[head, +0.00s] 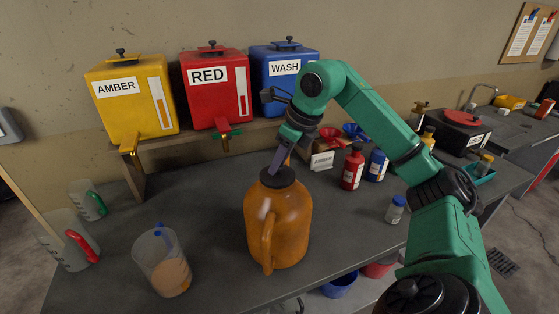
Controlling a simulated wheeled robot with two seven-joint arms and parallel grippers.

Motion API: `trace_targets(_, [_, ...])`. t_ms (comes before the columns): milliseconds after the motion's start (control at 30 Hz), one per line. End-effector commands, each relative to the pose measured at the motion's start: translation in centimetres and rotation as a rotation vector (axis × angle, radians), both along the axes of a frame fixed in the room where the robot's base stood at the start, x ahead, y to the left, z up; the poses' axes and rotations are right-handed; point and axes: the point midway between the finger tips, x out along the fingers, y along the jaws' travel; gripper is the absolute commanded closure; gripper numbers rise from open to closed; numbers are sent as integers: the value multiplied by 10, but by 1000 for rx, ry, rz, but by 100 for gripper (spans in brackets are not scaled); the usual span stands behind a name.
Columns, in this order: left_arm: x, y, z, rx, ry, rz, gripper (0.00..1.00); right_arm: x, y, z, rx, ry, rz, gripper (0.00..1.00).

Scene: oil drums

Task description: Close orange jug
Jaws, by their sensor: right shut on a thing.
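The orange jug (290,222) stands upright on the dark bench, its handle facing me. A black cap (278,179) sits at the jug's mouth; whether it is fully seated cannot be told. My right gripper (279,163) reaches down from above and is shut on the black cap. The far finger and the cap's grip are partly hidden. My left gripper is not in view.
Yellow AMBER (122,97), red RED (213,92) and blue WASH (288,67) drums stand on a shelf behind. Left of the jug is a clear pitcher (160,264) with amber liquid. Red (352,168) and blue (377,165) bottles and a small jar (396,210) stand right.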

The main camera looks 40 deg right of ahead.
Motion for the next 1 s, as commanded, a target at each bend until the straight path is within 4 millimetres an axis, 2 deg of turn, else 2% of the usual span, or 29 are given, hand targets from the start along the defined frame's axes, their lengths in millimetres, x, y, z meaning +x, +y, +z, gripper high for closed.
trace_targets(433, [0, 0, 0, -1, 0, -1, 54, 0, 0, -1, -1, 0, 0, 100])
trace_targets(467, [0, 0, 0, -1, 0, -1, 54, 0, 0, -1, -1, 0, 0, 62])
trace_targets(533, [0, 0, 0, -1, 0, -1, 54, 0, 0, -1, -1, 0, 0, 35])
trace_targets(767, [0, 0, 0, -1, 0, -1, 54, 0, 0, -1, 0, 0, 0, 34])
trace_targets(833, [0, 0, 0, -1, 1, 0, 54, 0, 0, -1, 0, 0, 0, 11])
trace_targets(867, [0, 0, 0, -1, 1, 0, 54, 0, 0, -1, 0, 0, 0, 4])
trace_targets(1000, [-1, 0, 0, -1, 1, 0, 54, 0, 0, -1, 0, 0, 0, 4])
